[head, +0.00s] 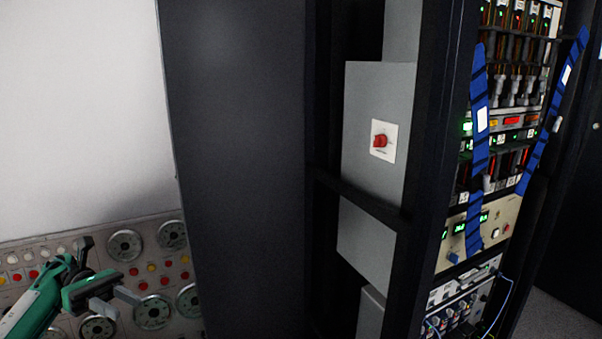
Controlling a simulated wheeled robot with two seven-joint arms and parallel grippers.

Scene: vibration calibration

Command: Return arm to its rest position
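My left arm, green and black, comes in from the lower left corner. Its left gripper (126,305) is in front of a grey panel of gauges and buttons. Its two grey fingers stand apart with nothing visible between them. I cannot tell whether it touches the panel. My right gripper is not in view. A red rotary switch (380,141) on a white plate is on the grey box in the middle, well away from my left gripper.
The gauge panel (60,243) lies behind my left arm. A tall dark cabinet (235,150) stands to its right. Further right is an equipment rack (430,190) with lit modules and blue straps (479,110). Grey floor (555,318) shows at the lower right.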

